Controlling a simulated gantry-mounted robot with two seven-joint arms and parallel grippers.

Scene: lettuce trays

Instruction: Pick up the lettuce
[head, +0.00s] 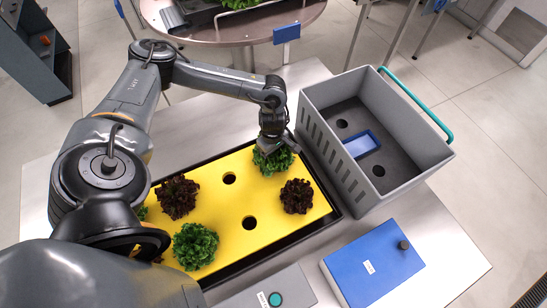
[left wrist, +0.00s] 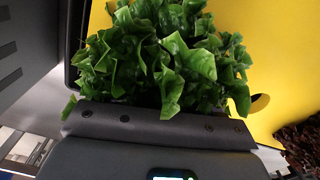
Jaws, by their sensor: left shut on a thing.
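A green lettuce (head: 273,160) stands at the far right part of the yellow tray board (head: 255,205). My left gripper (head: 272,145) is right over it and shut on it. In the left wrist view the green lettuce (left wrist: 165,55) fills the space beyond the gripper (left wrist: 160,120), and its leaves hide the fingertips. A dark red lettuce (head: 297,196) sits just in front of it. Another dark red lettuce (head: 177,197) and a green lettuce (head: 195,246) sit at the left of the board. My right gripper is not in view.
A grey crate (head: 345,180) with a teal handle and a blue block (head: 362,144) inside stands close to the right of the tray. A blue box (head: 372,266) with a black knob is at the front right. Two empty holes (head: 229,178) show in the board.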

